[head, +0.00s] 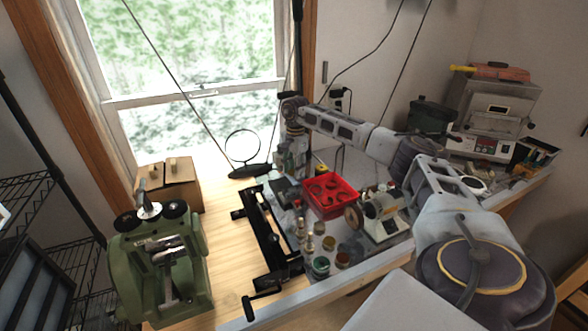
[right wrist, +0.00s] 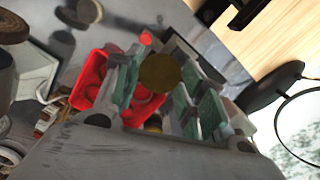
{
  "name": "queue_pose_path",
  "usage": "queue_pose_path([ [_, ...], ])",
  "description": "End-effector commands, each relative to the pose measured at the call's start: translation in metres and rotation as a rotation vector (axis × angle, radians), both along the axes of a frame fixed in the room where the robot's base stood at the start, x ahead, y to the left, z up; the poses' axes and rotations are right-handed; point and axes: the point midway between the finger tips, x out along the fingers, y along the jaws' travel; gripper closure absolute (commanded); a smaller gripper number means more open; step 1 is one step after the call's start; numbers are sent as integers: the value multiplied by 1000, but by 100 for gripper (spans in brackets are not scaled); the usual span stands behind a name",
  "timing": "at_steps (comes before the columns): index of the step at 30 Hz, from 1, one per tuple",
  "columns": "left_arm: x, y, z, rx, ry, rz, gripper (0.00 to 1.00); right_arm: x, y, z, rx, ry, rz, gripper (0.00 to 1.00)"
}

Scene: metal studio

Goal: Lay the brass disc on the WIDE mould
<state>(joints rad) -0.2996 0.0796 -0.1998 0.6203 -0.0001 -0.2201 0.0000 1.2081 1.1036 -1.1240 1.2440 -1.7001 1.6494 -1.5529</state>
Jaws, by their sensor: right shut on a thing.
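My right gripper (head: 290,160) hangs over the back-left part of the bench, left of the red tray. In the right wrist view its green-padded fingers (right wrist: 162,82) are shut on the brass disc (right wrist: 160,71), a round, dull golden piece showing between the fingertips. In the head view the disc is too small or hidden to make out. I cannot pick out the wide mould for certain; the small dark and grey pieces below the gripper are partly covered by it. My left gripper is not in view.
The red tray (head: 331,196) holds dark round pieces. A black rail frame (head: 264,236) lies to its left. Small jars (head: 320,266) stand in front, with a small grinder (head: 381,212) at right. A green rolling machine (head: 160,262) stands left.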

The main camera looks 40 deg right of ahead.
Motion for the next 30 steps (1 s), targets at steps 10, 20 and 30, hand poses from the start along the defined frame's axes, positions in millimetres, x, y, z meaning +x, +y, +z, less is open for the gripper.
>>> queue_pose_path([
  [10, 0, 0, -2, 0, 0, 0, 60, 4, -1, -1, 1, 0, 0, 76],
  [20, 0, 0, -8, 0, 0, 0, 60, 19, -5, -6, 1, -1, 0, 76],
  [30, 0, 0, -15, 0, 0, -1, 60, 35, -11, -10, 0, 0, 1, 76],
])
